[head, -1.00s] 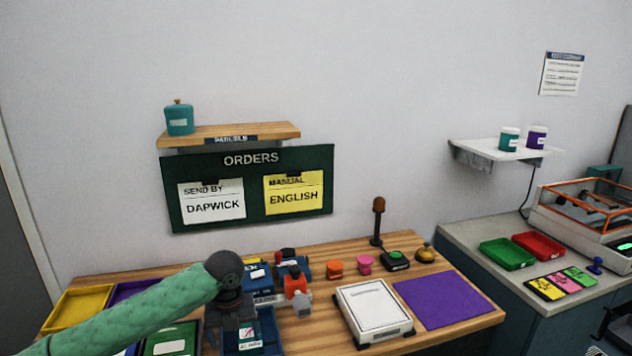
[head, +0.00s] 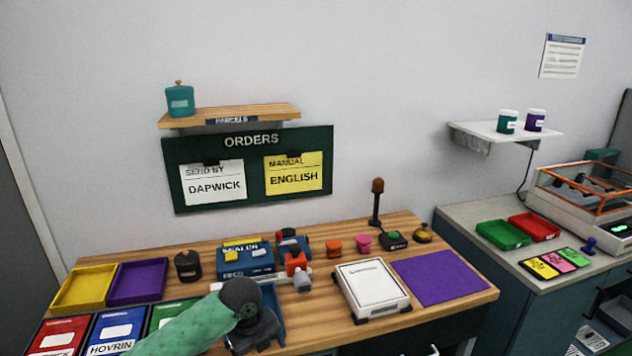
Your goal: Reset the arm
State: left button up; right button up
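My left arm, in a green sleeve, comes in from the bottom left of the head view. Its dark wrist and gripper (head: 256,333) are low over the front of the wooden bench (head: 335,325), in front of a blue machine (head: 247,262). The gripper partly hides a blue tray beneath it. The fingers are dark and seen from above and behind, so their opening cannot be made out, nor whether they hold anything. My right arm and gripper are not in view.
Yellow (head: 85,290) and purple (head: 138,284) trays and a dark canister (head: 188,266) stand left. A white scale (head: 371,290) and purple mat (head: 440,277) lie right. A lamp (head: 377,203) stands behind. A grey side counter (head: 470,229) holds green and red trays.

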pick_arm(q)
jog(key=s+d+f+n+t+h, duration=0.1)
jog(key=s+d+f+n, duration=0.15)
jog(key=s+n, duration=0.35)
jog(key=s+d+f+n+t+h, duration=0.1)
jog(key=s+f+n, duration=0.3)
jog(key=s+n, duration=0.15)
jog(key=s+a+f+n+y, duration=0.2)
jog(key=s+a+n, duration=0.45)
jog(key=s, duration=0.25)
jog(key=s+a+f+n+y, duration=0.1)
jog(key=s+a+f+n, duration=0.2)
jog(key=s+a+n, duration=0.35)
jog(key=s+d+f, duration=0.1)
jog(key=s+f, duration=0.1)
jog(key=f, duration=1)
jog(key=s+d+f+n+g, duration=0.1)
jog(key=s+d+f, duration=0.1)
jog(key=f, duration=1)
jog(key=s+d+f+n, duration=0.1)
jog(key=s+d+f, duration=0.1)
jog(key=f, duration=1)
jog(key=shift+s+f+g, duration=0.3)
jog(key=shift+s+f, duration=0.05)
jog(key=shift+s, duration=0.05)
